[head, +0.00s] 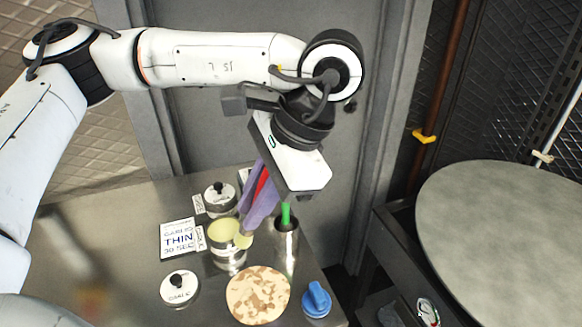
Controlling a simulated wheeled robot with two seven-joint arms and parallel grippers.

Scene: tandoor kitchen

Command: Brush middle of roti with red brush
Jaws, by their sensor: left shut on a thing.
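The roti (258,295), a round pale disc with brown patches, lies flat on the metal counter near its front edge. My left gripper (259,200) reaches down from above, behind the roti, with purple-grey fingers shut on the red brush (262,183). The fingertips are beside a metal pot (228,259) with pale yellow contents, which stands behind and left of the roti. My right gripper is not in view.
A metal cup (286,250) holding a green-handled tool (285,214) stands close right of the fingers. A blue-knobbed object (317,298) sits right of the roti. Lidded pots (179,287) and a sign (178,240) stand left. A large round grey plate (505,245) is at right.

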